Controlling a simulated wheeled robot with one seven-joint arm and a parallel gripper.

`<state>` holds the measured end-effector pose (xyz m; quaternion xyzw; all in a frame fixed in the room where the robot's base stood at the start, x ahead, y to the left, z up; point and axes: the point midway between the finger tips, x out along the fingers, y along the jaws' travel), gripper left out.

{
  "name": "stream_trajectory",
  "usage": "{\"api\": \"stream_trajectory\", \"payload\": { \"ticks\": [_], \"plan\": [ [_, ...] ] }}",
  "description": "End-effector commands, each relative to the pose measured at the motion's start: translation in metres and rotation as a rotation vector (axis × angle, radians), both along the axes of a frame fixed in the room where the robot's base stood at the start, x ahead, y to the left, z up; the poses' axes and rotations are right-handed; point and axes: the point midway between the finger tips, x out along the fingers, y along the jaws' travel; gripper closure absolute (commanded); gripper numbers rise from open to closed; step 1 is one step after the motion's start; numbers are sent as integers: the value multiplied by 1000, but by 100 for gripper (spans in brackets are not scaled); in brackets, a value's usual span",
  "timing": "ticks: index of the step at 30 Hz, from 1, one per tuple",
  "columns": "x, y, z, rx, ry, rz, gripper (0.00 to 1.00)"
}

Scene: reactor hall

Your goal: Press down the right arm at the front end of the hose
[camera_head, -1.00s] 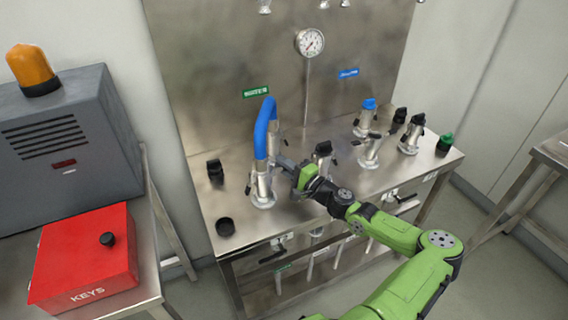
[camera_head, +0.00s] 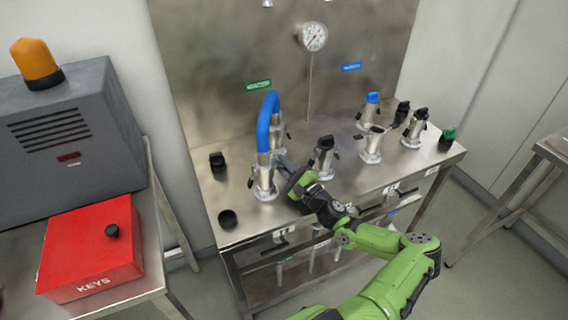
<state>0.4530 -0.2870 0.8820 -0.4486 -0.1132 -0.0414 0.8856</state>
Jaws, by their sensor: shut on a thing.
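The blue hose (camera_head: 270,113) arches between two metal couplings at the left of the steel bench. Its front end sits on the front coupling (camera_head: 264,177), which stands upright on a fitting. A dark arm (camera_head: 250,181) shows on the coupling's left side. The right arm is at the gripper and is largely hidden by it. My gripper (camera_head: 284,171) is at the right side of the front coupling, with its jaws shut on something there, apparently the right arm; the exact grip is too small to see.
Another capped coupling (camera_head: 324,157) stands close to the right of my gripper. Several more fittings stand at the right of the bench (camera_head: 226,203). A loose black cap (camera_head: 228,218) lies at the front left. A red key box (camera_head: 90,250) is on the left table.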

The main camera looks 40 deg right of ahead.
Motion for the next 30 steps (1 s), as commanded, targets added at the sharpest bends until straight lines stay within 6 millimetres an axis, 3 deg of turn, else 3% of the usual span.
{"api": "stream_trajectory", "payload": {
  "ticks": [11,12,15,25,30],
  "plan": [
    [0,0,-1,3,1,-1,100],
    [0,0,-1,3,1,-1,80],
    [0,0,-1,3,1,-1,65],
    [-5,0,-2,3,2,-2,65],
    [-42,-3,-2,4,2,-5,65]
  ]
}}
